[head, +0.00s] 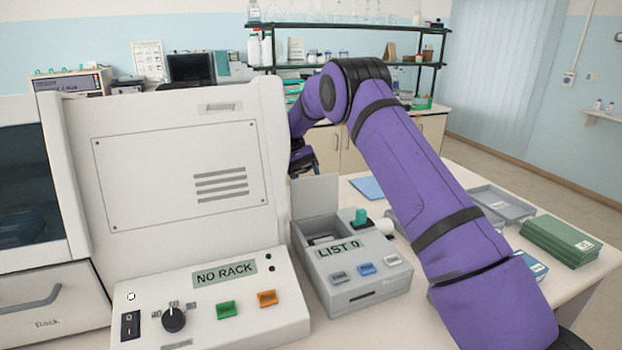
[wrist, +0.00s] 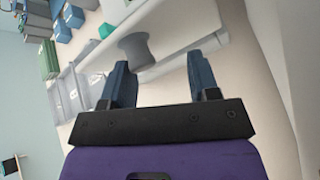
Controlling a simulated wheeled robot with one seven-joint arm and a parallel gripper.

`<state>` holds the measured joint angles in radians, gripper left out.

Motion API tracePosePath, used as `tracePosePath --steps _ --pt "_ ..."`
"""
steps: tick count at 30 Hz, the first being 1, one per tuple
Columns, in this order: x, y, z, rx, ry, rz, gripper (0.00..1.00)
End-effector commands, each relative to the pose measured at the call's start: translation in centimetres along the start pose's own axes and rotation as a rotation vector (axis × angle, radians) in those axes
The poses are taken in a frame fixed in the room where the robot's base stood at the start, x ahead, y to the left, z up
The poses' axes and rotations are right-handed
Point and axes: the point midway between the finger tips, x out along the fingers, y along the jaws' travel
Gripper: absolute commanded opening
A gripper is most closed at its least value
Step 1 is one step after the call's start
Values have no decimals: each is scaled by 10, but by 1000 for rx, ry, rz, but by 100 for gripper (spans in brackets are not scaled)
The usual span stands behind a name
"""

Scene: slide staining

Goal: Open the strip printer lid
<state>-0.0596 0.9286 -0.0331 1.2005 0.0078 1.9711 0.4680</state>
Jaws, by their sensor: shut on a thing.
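The strip printer (head: 352,262) is a pale box with a "LIST 0" label and several buttons, right of the large stainer. Its lid (head: 315,197) stands raised, roughly upright, at the back left of the printer. My gripper (wrist: 159,62) has its two blue fingers apart with a pale part between them, which appears to be the lid. In the head view the gripper (head: 303,160) is just behind the lid's top, its fingertips mostly hidden. A grey round part (wrist: 135,48) shows by the left finger; I cannot tell what it is.
The stainer (head: 180,170) with a "NO RACK" panel stands close at the left. A green knob (head: 361,217) and white ball (head: 385,227) are by the printer. Grey trays (head: 498,203) and green boxes (head: 562,243) lie at the right. My arm crosses above the bench.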

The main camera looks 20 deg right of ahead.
Motion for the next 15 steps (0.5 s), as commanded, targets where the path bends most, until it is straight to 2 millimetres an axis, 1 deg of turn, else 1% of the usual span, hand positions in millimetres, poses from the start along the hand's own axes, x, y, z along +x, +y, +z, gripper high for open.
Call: tracePosePath --steps 1,15 --pt "0 -2 1 -2 -1 -1 49" --pt "-3 3 2 4 3 -2 49"
